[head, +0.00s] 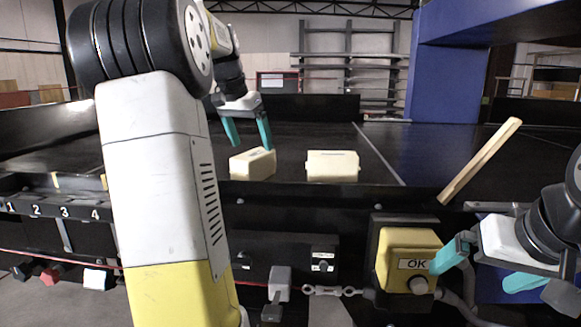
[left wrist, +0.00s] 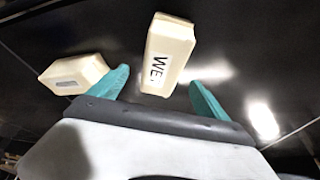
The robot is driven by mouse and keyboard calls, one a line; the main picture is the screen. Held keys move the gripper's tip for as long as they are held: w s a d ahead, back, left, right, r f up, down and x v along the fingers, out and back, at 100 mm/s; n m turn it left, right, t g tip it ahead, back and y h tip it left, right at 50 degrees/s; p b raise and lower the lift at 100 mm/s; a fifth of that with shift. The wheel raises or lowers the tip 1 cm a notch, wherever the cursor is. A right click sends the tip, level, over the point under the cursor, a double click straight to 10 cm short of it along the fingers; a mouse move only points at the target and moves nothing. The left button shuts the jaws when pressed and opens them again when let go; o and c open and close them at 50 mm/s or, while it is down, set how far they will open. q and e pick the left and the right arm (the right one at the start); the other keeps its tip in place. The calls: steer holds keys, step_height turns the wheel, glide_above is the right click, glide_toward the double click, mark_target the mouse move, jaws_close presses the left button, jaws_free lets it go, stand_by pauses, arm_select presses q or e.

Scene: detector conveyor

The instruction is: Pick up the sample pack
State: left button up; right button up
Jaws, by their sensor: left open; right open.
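Two cream box-shaped packs lie on the black conveyor belt in the head view, a left pack (head: 253,164) and a right pack (head: 333,166). I cannot tell which is the sample pack. My left gripper (head: 247,142) is open and empty, its teal fingers pointing down just above and behind the left pack. In the left wrist view, a pack with a label reading "WE" (left wrist: 170,45) lies ahead of the gap between the fingers (left wrist: 158,85). Another pack (left wrist: 72,74) with a grey patch lies beside the left finger. My right gripper (head: 474,277) is open beside the OK button box.
A yellow OK button box (head: 408,250) is on the conveyor's front. A pale wooden bar (head: 480,161) leans at the right. Numbered slots (head: 66,211) are at the left front. A blue frame (head: 436,80) rises at the back right. The belt around the packs is clear.

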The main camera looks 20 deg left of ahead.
mark_target(256, 163)
arm_select(q)
steer(key=shift+w+a+f, duration=0.15)
steer(key=shift+w+a, duration=0.05)
steer(key=shift+w, duration=0.15)
steer(key=shift+w+f, duration=0.15)
steer(key=shift+f, duration=0.15)
steer(key=shift+s+x, duration=0.2)
steer(key=shift+x, duration=1.55)
steer(key=shift+s+x, duration=0.2)
steer(key=shift+x, duration=1.5)
steer(key=shift+f, duration=0.4)
steer(key=c, duration=1.8)
jaws_close()
steer(key=shift+r, duration=0.15)
